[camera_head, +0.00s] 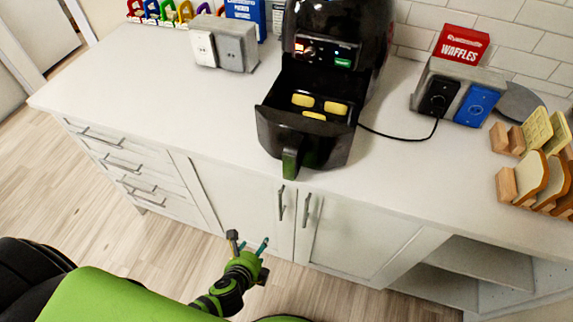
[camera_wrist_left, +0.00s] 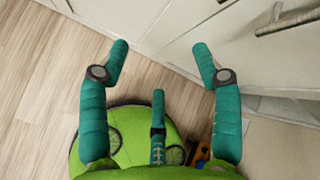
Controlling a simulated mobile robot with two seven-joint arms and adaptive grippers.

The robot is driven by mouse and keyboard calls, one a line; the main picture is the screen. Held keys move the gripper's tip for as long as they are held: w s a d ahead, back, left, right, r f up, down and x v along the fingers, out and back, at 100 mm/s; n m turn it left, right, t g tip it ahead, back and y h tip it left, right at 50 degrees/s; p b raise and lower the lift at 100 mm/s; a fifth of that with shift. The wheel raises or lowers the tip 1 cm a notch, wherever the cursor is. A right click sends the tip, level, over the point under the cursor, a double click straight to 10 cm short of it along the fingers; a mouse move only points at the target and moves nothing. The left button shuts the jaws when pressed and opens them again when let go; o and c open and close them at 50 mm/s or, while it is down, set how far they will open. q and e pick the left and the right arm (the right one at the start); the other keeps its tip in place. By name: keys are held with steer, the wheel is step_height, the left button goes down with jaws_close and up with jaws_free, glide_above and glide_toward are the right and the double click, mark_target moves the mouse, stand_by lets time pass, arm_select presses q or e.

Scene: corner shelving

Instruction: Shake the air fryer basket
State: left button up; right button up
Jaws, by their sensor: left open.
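The black air fryer (camera_head: 338,40) stands on the white counter against the tiled wall. Its basket (camera_head: 335,140) is pulled out toward me, with the dark green handle (camera_head: 291,162) over the counter's front edge. Several yellow food pieces (camera_head: 334,108) lie inside the basket. My left gripper (camera_head: 250,241) is in front of the cabinet doors, below and left of the handle, apart from it. In the left wrist view its teal fingers (camera_wrist_left: 160,55) are spread with nothing between them. My right gripper does not show.
A grey outlet box (camera_head: 223,44) stands left of the fryer. A second outlet box (camera_head: 455,90) with a red waffles box (camera_head: 462,45) stands to the right, with a black cord (camera_head: 395,136) running to it. Toast racks (camera_head: 540,175) sit far right. The counter's left part is clear.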

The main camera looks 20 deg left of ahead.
arm_select(q)
steer(key=w+d+r+m+t, duration=0.1)
steer(key=d+r+m+t, duration=0.15)
steer(key=r, duration=0.35)
steer(key=w+d+r+m+t+h, duration=0.1)
steer(key=w+r+m, duration=0.15)
steer(key=r, duration=0.35)
steer(key=d+r+m+t, duration=0.2)
steer(key=r+m, duration=0.1)
steer(key=r, duration=0.3)
steer(key=m+t+b, duration=0.1)
steer(key=m+t, duration=0.2)
steer(key=m, duration=0.1)
glide_toward(285, 166)
steer(key=w, duration=0.4)
steer(key=w+p, duration=0.1)
steer(key=w, duration=0.1)
steer(key=w+p, duration=0.1)
steer(key=w, duration=0.2)
steer(key=shift+w+d, duration=0.2)
steer(key=shift+w, duration=0.5)
jaws_close()
